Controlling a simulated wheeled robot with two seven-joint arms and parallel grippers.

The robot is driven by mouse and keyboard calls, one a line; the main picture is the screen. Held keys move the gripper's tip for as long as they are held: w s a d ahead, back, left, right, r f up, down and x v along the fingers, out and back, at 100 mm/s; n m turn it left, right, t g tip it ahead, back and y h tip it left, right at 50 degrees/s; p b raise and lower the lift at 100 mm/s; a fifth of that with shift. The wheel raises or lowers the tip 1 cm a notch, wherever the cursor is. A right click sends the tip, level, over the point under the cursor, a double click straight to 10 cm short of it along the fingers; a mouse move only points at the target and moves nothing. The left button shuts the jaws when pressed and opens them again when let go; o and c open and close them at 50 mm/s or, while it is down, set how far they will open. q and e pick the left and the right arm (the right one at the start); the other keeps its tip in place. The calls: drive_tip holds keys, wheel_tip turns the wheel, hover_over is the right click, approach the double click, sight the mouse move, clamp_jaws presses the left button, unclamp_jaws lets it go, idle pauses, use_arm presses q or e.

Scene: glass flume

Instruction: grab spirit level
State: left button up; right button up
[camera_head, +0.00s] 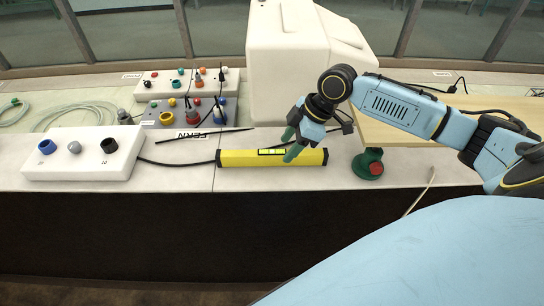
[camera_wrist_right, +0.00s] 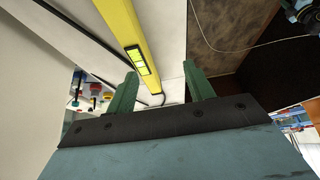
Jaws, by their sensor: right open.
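The yellow spirit level (camera_head: 240,158) lies flat near the front edge of the light counter in the head view, with a bright vial window in its middle. My right gripper (camera_head: 292,146) is above the level, right of its middle, with green fingers apart and pointing down. In the right wrist view the level (camera_wrist_right: 125,28) runs from the top toward the fingers, its green-yellow window close to the left finger. The open fingers (camera_wrist_right: 160,90) stand apart with nothing held between them. Whether a finger touches the level I cannot tell. My left gripper is not in view.
A white box with knobs (camera_head: 80,165) stands left of the level, with dark cables between. More control boxes (camera_head: 190,112) and a large white housing (camera_head: 290,50) stand behind. A green and red knob (camera_head: 368,164) stands right, beside a wooden board (camera_head: 420,128). The counter's front edge drops off close by.

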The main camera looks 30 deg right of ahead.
sight(273, 152)
drive_tip(key=w+d+r, duration=0.2)
drive_tip(key=d+r, duration=0.1)
drive_tip(key=d, duration=0.1)
drive_tip(key=x, duration=0.6)
drive_tip(key=shift+w+a+f+p, duration=0.15)
drive_tip(key=shift+w+a+p, duration=0.15)
drive_tip(key=shift+w+a, duration=0.15)
drive_tip(key=shift+t, duration=0.3)
drive_tip(key=shift+s+p+x, duration=0.15)
drive_tip(key=shift+p+x, duration=0.1)
drive_tip(key=shift+x, duration=1.2)
drive_tip(key=shift+s+p+x, duration=0.1)
drive_tip(key=shift+p+x, duration=0.1)
drive_tip(key=shift+x, duration=1.2)
drive_tip(key=shift+a, duration=0.15)
clamp_jaws()
